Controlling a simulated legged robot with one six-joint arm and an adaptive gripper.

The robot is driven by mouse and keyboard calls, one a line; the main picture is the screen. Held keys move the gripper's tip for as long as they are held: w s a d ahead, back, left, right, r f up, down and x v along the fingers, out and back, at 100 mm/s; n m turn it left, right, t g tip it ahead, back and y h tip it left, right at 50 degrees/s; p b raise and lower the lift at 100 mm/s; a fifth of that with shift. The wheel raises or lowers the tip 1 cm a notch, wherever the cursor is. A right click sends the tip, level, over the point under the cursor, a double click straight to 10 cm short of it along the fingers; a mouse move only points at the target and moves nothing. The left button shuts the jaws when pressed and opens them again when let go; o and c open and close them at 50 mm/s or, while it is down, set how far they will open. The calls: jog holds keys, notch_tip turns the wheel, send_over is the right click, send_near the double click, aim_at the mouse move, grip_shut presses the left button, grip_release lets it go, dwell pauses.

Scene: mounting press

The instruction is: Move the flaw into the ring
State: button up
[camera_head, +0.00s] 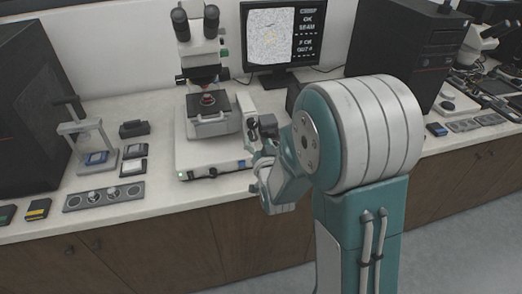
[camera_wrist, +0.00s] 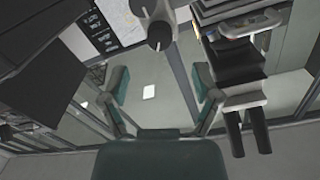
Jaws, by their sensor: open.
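The picture is too small to make out the flaw or the ring. The microscope (camera_head: 205,75) stands left of the monitor, with a dark stage (camera_head: 210,103) under its lens. My gripper (camera_head: 252,147) is beside the right of the microscope base, near small dark knobs. In the wrist view, its fingers (camera_wrist: 162,88) are spread and nothing is between them. A dark and grey knob (camera_wrist: 158,33) shows beyond the fingertips, apart from them.
A hand press (camera_head: 80,130), small blocks and a grey tray (camera_head: 103,196) with round pieces stand on the left of the bench. A black computer tower (camera_head: 405,50) and another microscope (camera_head: 490,42) are at the right. The bench's front edge (camera_head: 215,207) runs below my gripper.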

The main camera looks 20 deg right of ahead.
jog(key=s, duration=0.4)
jog(key=shift+s+a, duration=0.1)
jog(key=shift+s, duration=0.15)
jog(key=shift+c, duration=0.4)
jog(key=n, duration=0.1)
send_near(254, 139)
jog(key=shift+n, duration=0.3)
jog(key=w, duration=1.1)
grip_shut()
